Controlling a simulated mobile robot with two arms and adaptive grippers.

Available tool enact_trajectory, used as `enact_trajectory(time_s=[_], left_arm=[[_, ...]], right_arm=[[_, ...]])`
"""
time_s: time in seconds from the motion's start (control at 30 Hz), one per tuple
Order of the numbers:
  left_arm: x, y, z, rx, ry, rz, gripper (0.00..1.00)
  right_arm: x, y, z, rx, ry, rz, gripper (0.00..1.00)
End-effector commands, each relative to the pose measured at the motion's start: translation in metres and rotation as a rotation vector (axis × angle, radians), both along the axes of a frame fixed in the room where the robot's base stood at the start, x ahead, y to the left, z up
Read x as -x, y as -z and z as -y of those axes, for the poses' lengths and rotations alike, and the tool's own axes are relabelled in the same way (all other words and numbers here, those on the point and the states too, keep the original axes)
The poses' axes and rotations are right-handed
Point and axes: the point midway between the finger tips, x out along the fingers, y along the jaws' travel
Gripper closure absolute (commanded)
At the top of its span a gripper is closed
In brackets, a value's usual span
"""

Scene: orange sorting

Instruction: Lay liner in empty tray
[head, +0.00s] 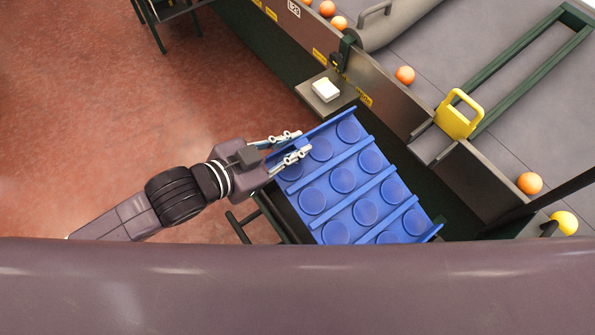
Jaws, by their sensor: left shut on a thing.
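A blue liner (343,180) with rows of round cups and raised ridges lies slanted beside the conveyor, its cups empty. My left gripper (289,147) is shut on the liner's upper left edge, with a finger on either side of a blue part. A dark tray or stand edge (282,212) shows under the liner's lower left side. Most of what lies beneath the liner is hidden, so I cannot tell whether it rests fully in a tray. My body hides the area near the liner's lower end. My right gripper is not in view.
A grey conveyor (480,45) runs along the right with several oranges, one (405,75) near its edge. A yellow gate handle (459,114) stands at the rail. A white block (326,89) sits on a small ledge above the liner. The red floor (110,110) at left is clear.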

Motion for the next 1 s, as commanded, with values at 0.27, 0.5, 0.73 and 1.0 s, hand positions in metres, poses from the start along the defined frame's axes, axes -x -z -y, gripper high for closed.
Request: enact_trajectory(time_s=[0.27,0.5,0.73,1.0], left_arm=[[0.001,0.064,0.001,0.002,0.0,-0.003,1.0],[0.001,0.087,0.0,0.001,0.0,-0.002,1.0],[0.0,0.116,0.0,0.001,0.0,0.0,1.0],[0.0,0.118,0.0,-0.001,0.0,0.001,0.81]], right_arm=[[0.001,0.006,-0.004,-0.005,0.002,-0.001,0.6],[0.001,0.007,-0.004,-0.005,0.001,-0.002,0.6],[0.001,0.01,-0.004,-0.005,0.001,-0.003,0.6],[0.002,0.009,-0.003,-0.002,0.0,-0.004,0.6]])
